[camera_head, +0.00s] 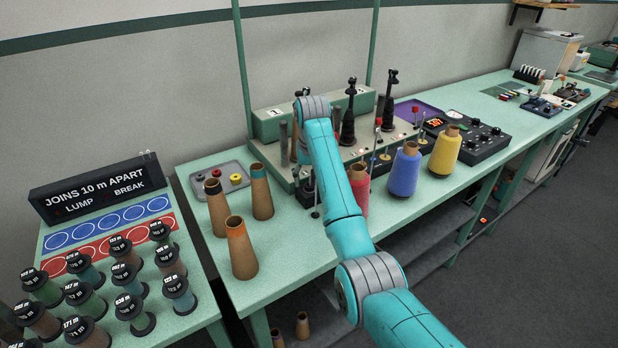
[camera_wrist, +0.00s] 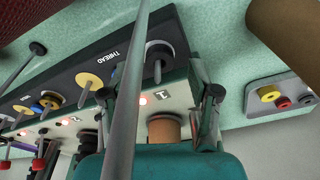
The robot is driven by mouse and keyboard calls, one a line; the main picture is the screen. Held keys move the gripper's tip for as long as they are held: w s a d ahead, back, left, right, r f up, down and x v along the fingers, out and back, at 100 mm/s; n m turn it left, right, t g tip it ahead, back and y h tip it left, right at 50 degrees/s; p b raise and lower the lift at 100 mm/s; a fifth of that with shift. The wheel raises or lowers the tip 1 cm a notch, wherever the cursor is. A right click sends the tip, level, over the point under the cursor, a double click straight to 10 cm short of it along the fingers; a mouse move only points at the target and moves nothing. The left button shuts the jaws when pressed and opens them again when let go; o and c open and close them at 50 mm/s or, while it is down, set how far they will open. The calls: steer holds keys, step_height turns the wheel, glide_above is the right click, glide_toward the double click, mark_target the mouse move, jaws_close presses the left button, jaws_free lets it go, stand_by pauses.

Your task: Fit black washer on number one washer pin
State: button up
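In the wrist view, my gripper (camera_wrist: 158,88) is open, with a dark fingertip to each side and nothing between them. Just beyond it stands a metal pin (camera_wrist: 158,70) by the THREAD label, in line with the upside-down number 1. A black washer (camera_wrist: 151,47) lies around the base of this pin, with a grey disc inside its rim; whether it sits fully flat is hard to tell. In the head view, my gripper is mostly hidden behind my arm at the green machine (camera_head: 272,177).
A grey tray (camera_head: 238,157) holds yellow, red and dark round pieces; it also shows in the wrist view (camera_wrist: 262,112). Brown cones (camera_head: 241,252) stand in front of it. Red, blue (camera_head: 405,172) and yellow (camera_head: 445,152) thread cones stand right of my arm. A grey rod (camera_wrist: 128,100) crosses the wrist view.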

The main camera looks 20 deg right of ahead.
steer(key=shift+d+f, duration=0.2)
steer(key=shift+d, duration=0.1)
